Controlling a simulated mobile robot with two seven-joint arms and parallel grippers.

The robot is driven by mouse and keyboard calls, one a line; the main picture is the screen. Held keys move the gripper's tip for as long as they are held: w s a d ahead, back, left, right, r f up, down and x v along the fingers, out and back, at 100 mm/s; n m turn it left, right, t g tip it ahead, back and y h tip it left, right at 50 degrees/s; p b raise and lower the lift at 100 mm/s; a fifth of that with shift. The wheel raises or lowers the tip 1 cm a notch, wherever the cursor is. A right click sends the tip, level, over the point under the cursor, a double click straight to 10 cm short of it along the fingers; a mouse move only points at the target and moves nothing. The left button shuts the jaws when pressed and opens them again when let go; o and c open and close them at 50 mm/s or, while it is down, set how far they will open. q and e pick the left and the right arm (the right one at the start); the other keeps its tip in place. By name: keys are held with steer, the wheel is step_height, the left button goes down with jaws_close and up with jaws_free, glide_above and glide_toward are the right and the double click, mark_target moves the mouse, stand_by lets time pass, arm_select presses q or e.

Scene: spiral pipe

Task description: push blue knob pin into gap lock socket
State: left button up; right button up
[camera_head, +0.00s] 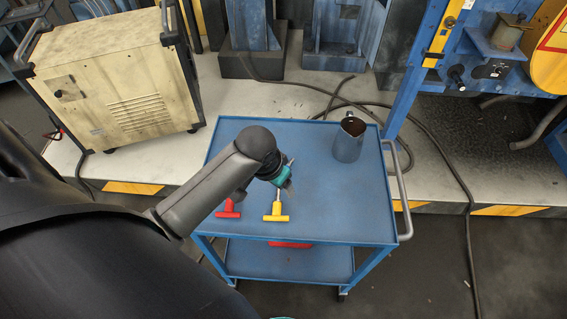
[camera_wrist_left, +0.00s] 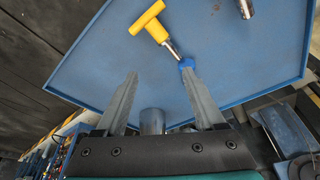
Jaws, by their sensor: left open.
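A small blue knob (camera_wrist_left: 186,63) shows in the left wrist view, at the tip of the right-hand finger and close to the end of a yellow T-handle's metal shaft. I cannot tell whether it touches the finger or the shaft. In the head view the knob is hidden by my left gripper (camera_head: 287,182), which is low over the left part of the blue cart. My left gripper (camera_wrist_left: 160,71) is open, with nothing clearly held between its fingers. I cannot make out the gap lock socket in either view.
The yellow T-handle (camera_head: 276,218) and a red T-handle (camera_head: 228,210) lie near the front edge of the blue cart (camera_head: 325,213). A grey metal jug (camera_head: 349,140) stands at the back right. A beige cabinet (camera_head: 115,85) stands left; a blue frame (camera_head: 416,75) stands right.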

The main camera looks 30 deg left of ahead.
arm_select(q)
steer(key=w+a+r+n, duration=0.1)
steer(key=w+a+r, duration=0.4)
steer(key=w, duration=0.1)
steer(key=x, duration=0.3)
steer(key=b+x, duration=0.1)
steer(key=x, duration=0.2)
steer(key=b+x, duration=0.1)
steer(key=x, duration=0.3)
steer(key=shift+w, duration=0.25)
steer(key=shift+b+x, duration=1.1)
steer(key=shift+x, duration=1.5)
steer(key=shift+a, duration=0.1)
steer(key=shift+c, duration=0.3)
jaws_close()
